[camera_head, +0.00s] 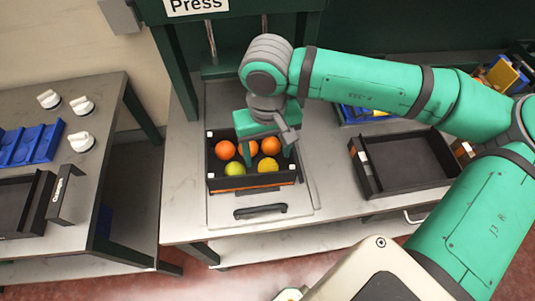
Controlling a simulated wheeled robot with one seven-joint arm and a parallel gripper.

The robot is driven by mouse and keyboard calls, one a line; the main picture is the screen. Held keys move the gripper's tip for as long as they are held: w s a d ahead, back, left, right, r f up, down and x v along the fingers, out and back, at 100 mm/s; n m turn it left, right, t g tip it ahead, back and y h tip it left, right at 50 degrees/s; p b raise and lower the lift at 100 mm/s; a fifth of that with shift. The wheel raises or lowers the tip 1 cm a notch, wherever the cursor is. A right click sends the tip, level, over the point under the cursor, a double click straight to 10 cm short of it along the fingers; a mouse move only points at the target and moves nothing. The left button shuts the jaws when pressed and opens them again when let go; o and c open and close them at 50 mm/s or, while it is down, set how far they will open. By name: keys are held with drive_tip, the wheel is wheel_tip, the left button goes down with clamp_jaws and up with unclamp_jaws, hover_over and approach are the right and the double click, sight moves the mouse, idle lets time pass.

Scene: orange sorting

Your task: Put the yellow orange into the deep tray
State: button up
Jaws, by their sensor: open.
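A yellow orange (267,165) lies in the front right part of a black crate (252,183) on the bench. A yellow-green fruit (235,169) lies to its left, with several orange ones behind. My gripper (267,152) points down over the crate, its green fingers apart around the area of the yellow and rear right oranges. I cannot tell whether a finger touches any fruit. A wide black tray (405,163) stands empty on the bench to the right. Another black tray (22,203) is on the left table. I cannot tell which is the deep tray.
A black handle (260,210) lies in front of the crate. A blue rack (30,145) and white knobs (82,140) are on the left table. A press frame (177,70) rises behind. Bench space is free between crate and right tray.

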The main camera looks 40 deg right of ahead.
drive_tip(key=shift+r, duration=1.65)
